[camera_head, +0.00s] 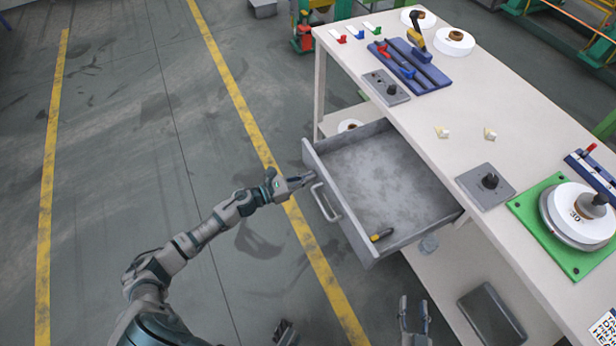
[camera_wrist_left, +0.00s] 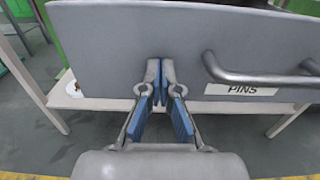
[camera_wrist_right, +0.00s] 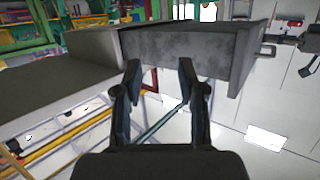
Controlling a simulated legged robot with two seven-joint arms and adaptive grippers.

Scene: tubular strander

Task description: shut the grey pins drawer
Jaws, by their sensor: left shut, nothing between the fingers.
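The grey pins drawer (camera_head: 385,185) is pulled well out from under the white workbench. Its front panel carries a bar handle (camera_head: 326,203) and, in the left wrist view, a PINS label (camera_wrist_left: 240,90). My left gripper (camera_head: 303,180) is shut and empty at the panel's outer face, beside the handle. In the left wrist view its fingertips (camera_wrist_left: 161,88) are at or very near the panel; I cannot tell if they touch. My right gripper (camera_head: 415,312) is open and empty, low near the bench front; the drawer's side (camera_wrist_right: 190,50) shows beyond its fingers (camera_wrist_right: 160,82).
A yellow and black tool (camera_head: 382,235) lies inside the drawer near its front corner. The workbench top (camera_head: 440,85) holds trays, spools and small parts. A lower shelf carries a dark grey box (camera_head: 492,313). The floor (camera_head: 120,130) left of the drawer is clear.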

